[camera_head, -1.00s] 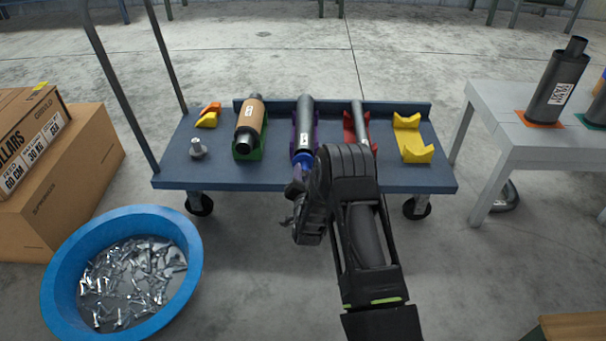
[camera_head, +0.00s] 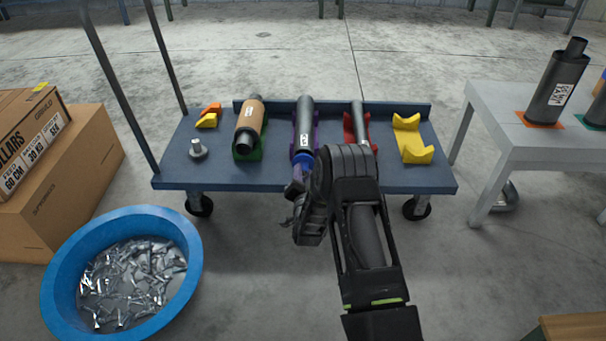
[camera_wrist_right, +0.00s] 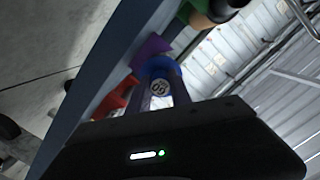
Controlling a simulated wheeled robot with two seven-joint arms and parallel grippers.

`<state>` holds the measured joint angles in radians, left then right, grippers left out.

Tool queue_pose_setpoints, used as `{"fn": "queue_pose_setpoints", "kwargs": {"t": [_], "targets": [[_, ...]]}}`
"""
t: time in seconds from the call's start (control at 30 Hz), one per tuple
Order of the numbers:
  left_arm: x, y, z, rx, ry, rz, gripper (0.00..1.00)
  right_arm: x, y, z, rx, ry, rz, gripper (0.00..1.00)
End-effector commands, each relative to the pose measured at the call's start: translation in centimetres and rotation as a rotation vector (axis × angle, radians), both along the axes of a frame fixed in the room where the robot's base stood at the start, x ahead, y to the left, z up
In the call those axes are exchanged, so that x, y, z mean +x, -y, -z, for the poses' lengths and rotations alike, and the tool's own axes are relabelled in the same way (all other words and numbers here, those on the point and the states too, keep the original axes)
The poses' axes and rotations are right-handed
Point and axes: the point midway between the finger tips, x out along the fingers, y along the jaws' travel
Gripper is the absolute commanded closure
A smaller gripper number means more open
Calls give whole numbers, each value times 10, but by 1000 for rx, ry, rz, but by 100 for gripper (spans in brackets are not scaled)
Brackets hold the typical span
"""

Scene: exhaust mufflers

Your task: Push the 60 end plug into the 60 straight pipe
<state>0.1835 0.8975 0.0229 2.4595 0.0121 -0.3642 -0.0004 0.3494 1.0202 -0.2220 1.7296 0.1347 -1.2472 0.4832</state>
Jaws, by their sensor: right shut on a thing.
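The 60 straight pipe (camera_head: 304,118) is a dark grey tube with a white label. It lies in a purple cradle (camera_head: 316,136) on the blue cart, its near end toward me. The 60 end plug (camera_head: 303,158) is blue and sits at the pipe's near end, in line with it. In the right wrist view the plug (camera_wrist_right: 158,68) shows as a blue ring by a round "60" mark between the fingers. My right gripper (camera_head: 299,180) is shut on the plug. How deep the plug sits in the pipe cannot be told. My left gripper is not in view.
The cart (camera_head: 230,178) also bears a brown-wrapped muffler (camera_head: 250,120) in a green cradle, a thinner pipe (camera_head: 359,118) in a red cradle, an empty yellow cradle (camera_head: 412,140) and a metal part (camera_head: 198,149). A blue tub (camera_head: 190,270) of metal pieces stands at front left.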

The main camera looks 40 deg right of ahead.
Motion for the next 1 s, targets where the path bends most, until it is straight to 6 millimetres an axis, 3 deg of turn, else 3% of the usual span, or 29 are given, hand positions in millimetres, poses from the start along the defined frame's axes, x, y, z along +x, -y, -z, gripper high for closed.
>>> {"fn": "queue_pose_setpoints", "kwargs": {"t": [1.0], "targets": [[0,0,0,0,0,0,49,13,10,0,-1,1,0,100]]}}
